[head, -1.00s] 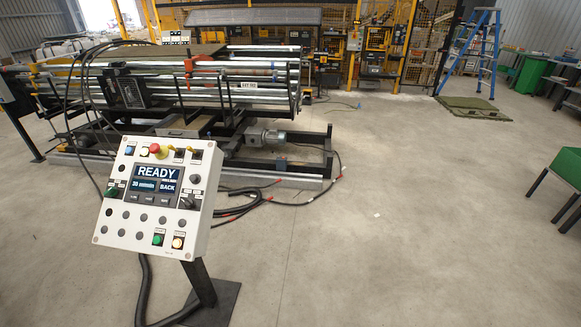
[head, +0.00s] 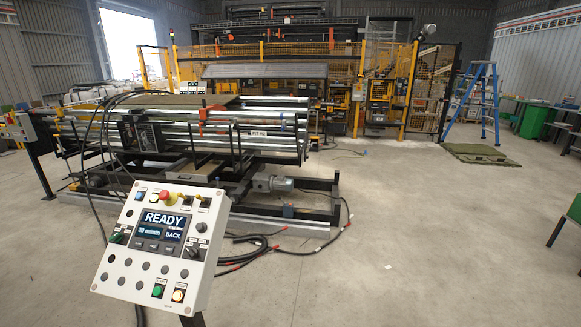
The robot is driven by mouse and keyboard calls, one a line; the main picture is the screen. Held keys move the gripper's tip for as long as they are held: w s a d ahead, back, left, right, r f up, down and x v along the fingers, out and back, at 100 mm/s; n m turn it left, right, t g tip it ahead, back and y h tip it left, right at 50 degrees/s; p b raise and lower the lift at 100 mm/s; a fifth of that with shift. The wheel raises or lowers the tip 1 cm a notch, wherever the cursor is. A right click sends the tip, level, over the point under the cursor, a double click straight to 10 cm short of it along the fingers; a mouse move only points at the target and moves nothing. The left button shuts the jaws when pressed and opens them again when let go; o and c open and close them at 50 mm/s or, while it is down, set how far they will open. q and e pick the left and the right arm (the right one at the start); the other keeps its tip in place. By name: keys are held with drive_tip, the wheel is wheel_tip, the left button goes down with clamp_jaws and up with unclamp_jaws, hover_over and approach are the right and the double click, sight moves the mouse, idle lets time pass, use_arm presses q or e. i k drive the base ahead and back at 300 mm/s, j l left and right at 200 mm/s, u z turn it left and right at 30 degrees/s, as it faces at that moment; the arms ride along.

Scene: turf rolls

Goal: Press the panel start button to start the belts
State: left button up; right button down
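The control panel (head: 140,269) is a white tilted box on a dark post (head: 193,320), at the lower left of the head view. Its screen (head: 162,227) reads READY, with BACK at the lower right of the display. A green button (head: 158,290) and a lit, whitish-orange button (head: 178,295) sit side by side at the panel's lower right. Another green control (head: 117,237) is at its left edge. A red mushroom button (head: 167,196) on a yellow base is at the top. The button labels are too small to read. Neither of my grippers is in view.
The belt machine (head: 215,135) with long metal rollers stands behind the panel. Black cables (head: 262,247) lie on the floor beside it. Yellow fencing (head: 430,85) and a blue ladder (head: 480,100) are at the back.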

sight(157, 290)
drive_tip(key=k+u, duration=0.1)
drive_tip(key=u, duration=1.25)
drive_tip(key=k+l, duration=0.05)
